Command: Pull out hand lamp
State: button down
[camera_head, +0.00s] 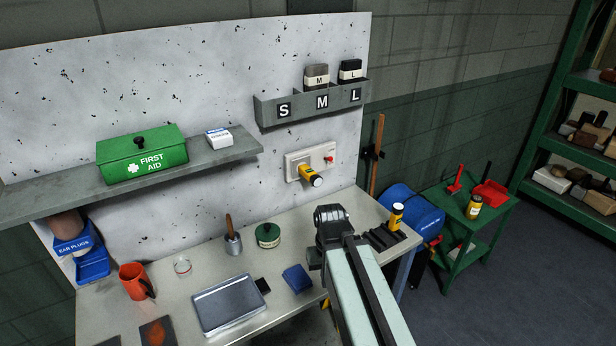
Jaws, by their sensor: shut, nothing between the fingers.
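A yellow hand lamp (308,173) with a dark band and a pale end sticks out of a white panel (297,160) on the speckled wall board, above the back of the bench. A small red part shows on the panel to the right of the lamp. My gripper (330,214) is below and slightly right of the lamp, over the bench, and apart from it. It is shut and empty. Its arm reaches in from the bottom of the view and covers part of the bench.
A grey shelf (222,157) with a green first aid box (160,172) is at left. A labelled rack (290,107) hangs above the lamp. A yellow-and-black item (396,217) stands right of my gripper. A brush pot (233,243), green tin (268,236) and metal tray (228,304) are on the bench.

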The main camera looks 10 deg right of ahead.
aim_at(316, 180)
jog(key=u, duration=2.75)
jog(key=k, duration=1.1)
jog(key=z, duration=0.9)
jog(key=i, duration=1.05)
jog(key=u, duration=0.05)
